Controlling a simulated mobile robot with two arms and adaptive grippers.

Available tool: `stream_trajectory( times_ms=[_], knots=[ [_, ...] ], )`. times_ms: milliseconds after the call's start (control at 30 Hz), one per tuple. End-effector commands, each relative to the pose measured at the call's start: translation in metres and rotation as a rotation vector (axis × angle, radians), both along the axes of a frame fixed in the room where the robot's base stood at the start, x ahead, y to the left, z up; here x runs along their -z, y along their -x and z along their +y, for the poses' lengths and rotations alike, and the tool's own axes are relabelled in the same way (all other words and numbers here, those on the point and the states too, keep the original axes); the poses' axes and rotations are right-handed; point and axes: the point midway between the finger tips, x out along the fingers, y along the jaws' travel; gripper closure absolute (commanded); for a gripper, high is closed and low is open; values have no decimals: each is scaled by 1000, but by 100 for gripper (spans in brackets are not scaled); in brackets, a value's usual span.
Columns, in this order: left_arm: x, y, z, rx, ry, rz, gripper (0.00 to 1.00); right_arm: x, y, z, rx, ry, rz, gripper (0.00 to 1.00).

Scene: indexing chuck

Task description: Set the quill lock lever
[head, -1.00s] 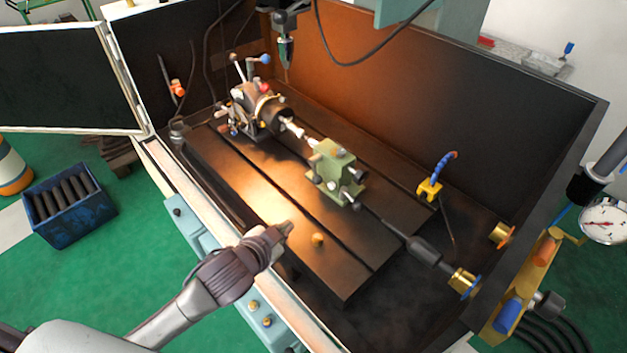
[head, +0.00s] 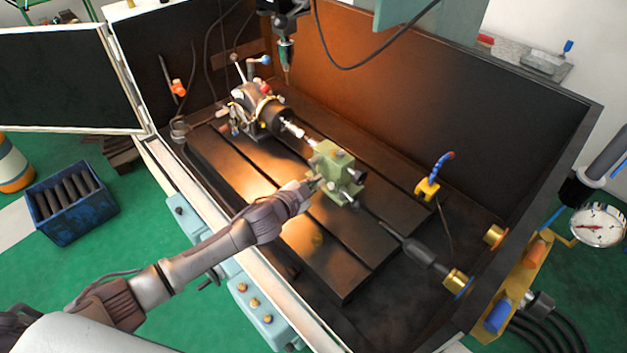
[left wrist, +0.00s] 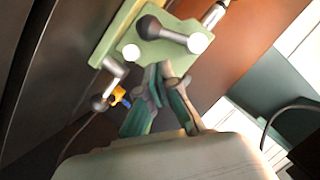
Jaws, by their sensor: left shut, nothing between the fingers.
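The green tailstock block (head: 336,158) stands on the slotted machine table and shows at the top of the left wrist view (left wrist: 125,35). I cannot tell for certain which one is the quill lock lever. My left gripper (head: 309,187) is shut and empty at the near left side of the block. In the wrist view its fingertips (left wrist: 158,76) are just below the dark lever; contact is unclear. My right gripper is out of view.
The chuck unit (head: 258,108) stands behind the block, with a spindle head (head: 285,52) hanging above. A blue-tipped hose on a yellow base (head: 428,188) is to the right. The enclosure's front rim runs under my left arm. The table's near end is clear.

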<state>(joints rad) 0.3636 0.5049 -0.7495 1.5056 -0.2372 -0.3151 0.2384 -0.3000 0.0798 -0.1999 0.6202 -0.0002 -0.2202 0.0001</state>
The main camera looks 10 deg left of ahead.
Motion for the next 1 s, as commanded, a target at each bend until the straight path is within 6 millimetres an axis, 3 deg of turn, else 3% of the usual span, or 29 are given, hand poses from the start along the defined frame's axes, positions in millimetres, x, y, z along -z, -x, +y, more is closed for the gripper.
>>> stream_trajectory(
  times_ms=[233,700,1000],
  knots=[
    [20,-15,7,-2,-2,3,100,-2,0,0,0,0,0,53],
    [25,-17,8,-1,-5,1,100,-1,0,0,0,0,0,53],
    [42,-21,15,-2,-214,-141,100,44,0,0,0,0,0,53]
  ],
)
